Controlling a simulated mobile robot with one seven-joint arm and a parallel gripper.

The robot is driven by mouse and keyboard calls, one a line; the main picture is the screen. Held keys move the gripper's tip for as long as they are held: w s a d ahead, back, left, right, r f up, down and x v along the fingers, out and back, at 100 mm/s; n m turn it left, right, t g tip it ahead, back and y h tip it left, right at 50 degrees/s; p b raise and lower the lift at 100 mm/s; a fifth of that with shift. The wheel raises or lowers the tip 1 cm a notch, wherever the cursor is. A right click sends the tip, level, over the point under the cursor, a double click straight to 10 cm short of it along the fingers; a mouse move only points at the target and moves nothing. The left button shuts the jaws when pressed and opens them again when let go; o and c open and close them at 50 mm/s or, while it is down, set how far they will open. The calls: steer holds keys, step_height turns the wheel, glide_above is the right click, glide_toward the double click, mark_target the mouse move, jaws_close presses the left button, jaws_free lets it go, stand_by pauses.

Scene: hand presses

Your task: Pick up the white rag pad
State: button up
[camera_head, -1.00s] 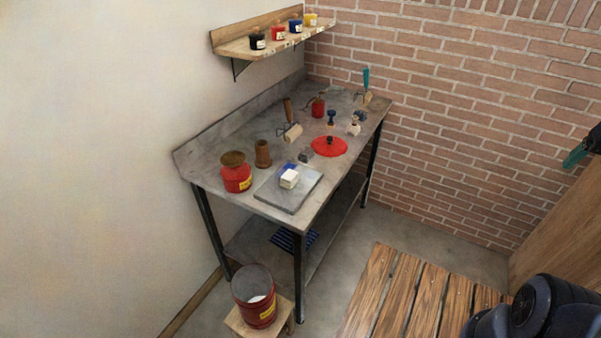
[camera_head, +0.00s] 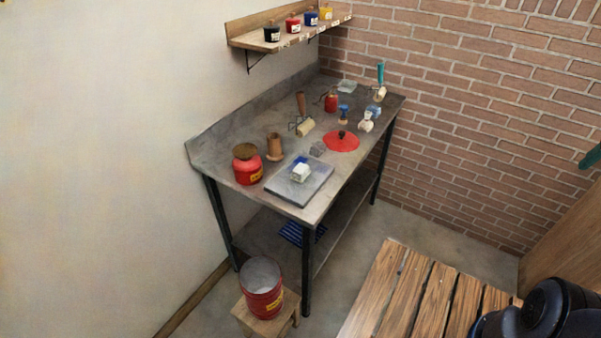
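A small white block-like pad (camera_head: 300,172) with a blue part at its back lies on a flat grey slab (camera_head: 283,190) near the front of the metal workbench (camera_head: 226,170). It is the clearest match for the white rag pad, but it is too small to tell cloth from another material. A whitish lump (camera_head: 366,121) also stands near the bench's right edge; I cannot tell what it is. My gripper is out of view. Only dark rounded parts of my arm show at the bottom right, well away from the bench.
Around the slab stand a red can (camera_head: 248,168), a wooden cup (camera_head: 274,147), a roller (camera_head: 304,127) and a red disc (camera_head: 341,141). A red bucket (camera_head: 263,303) sits on a low stool (camera_head: 246,318) before the bench.

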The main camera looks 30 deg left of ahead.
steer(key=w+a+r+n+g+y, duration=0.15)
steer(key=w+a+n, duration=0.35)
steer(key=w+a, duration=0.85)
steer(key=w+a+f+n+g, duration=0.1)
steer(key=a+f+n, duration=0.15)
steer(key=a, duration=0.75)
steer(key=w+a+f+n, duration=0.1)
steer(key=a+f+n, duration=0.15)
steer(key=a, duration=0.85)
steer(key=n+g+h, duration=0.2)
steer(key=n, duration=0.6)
glide_above(302, 169)
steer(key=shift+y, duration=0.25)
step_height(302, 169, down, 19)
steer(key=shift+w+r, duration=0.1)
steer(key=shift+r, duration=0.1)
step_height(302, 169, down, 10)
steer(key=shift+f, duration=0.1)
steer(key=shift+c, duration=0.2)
